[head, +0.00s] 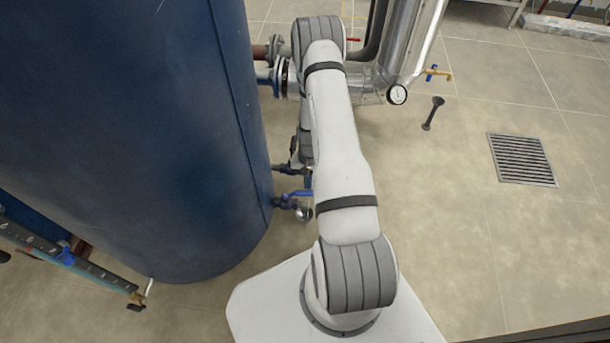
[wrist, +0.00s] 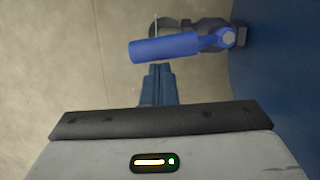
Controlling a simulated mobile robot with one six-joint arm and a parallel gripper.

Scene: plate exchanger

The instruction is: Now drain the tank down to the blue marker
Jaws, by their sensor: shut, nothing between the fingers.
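The large blue tank (head: 130,130) fills the left of the head view; its wall also shows at the right of the wrist view (wrist: 285,90). A drain valve with a blue lever handle (head: 298,193) sits low on the tank's right side. In the wrist view the blue handle (wrist: 165,48) lies crosswise, running left from the valve body (wrist: 225,35). My gripper (wrist: 157,70) is shut and empty, its tips just below the handle in the picture; I cannot tell if they touch. A gauge strip at lower left bears a blue marker (head: 66,256). The liquid level is not readable.
Flanged pipes (head: 275,70) and a silver vessel with a dial gauge (head: 397,94) stand behind my arm.

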